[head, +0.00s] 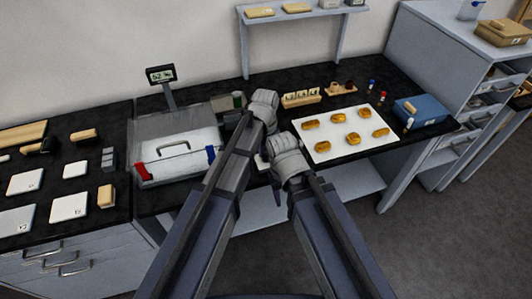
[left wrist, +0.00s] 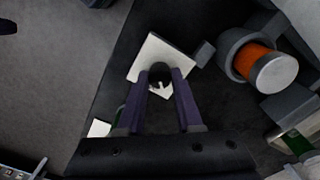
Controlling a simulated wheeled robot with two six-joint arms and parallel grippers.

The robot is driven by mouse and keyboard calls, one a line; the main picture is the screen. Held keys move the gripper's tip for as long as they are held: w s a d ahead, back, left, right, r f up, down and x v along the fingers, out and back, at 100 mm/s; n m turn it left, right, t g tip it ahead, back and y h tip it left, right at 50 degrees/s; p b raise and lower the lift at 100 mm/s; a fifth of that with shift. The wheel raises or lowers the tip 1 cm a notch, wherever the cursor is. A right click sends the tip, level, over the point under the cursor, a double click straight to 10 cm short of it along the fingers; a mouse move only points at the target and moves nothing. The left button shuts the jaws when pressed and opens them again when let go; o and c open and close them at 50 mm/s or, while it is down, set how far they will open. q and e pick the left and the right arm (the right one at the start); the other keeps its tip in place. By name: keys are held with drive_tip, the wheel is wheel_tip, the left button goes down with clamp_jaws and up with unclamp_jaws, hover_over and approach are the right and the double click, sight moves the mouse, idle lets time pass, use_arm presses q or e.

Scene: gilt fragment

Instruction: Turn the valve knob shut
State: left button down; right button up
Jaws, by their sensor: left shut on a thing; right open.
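The valve knob (left wrist: 159,70) is a small dark round knob with a pale mark, on a white square plate (left wrist: 150,50) in the left wrist view. My left gripper (left wrist: 162,82) is shut on the knob, with one purple finger at each side. In the head view my left gripper's wrist (head: 265,98) is over the black counter, and it hides the knob and the fingertips. My right gripper (head: 262,162) is lower, near the counter's front edge, mostly hidden by its wrist. It is open and appears empty.
A grey cylinder with an orange band (left wrist: 272,68) stands close beside the plate. A white tray (head: 350,150) of pastries and a blue box (head: 420,110) are to the right. A shelf (head: 300,14) stands behind.

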sight(266, 155)
use_arm(q)
drive_tip(key=n, duration=0.4)
drive_tip(key=shift+n, duration=2.6)
drive_tip(key=c, duration=0.6)
unclamp_jaws()
drive_tip(key=shift+r, duration=0.1)
wheel_tip(266, 155, up, 8)
drive_tip(key=p, duration=0.8)
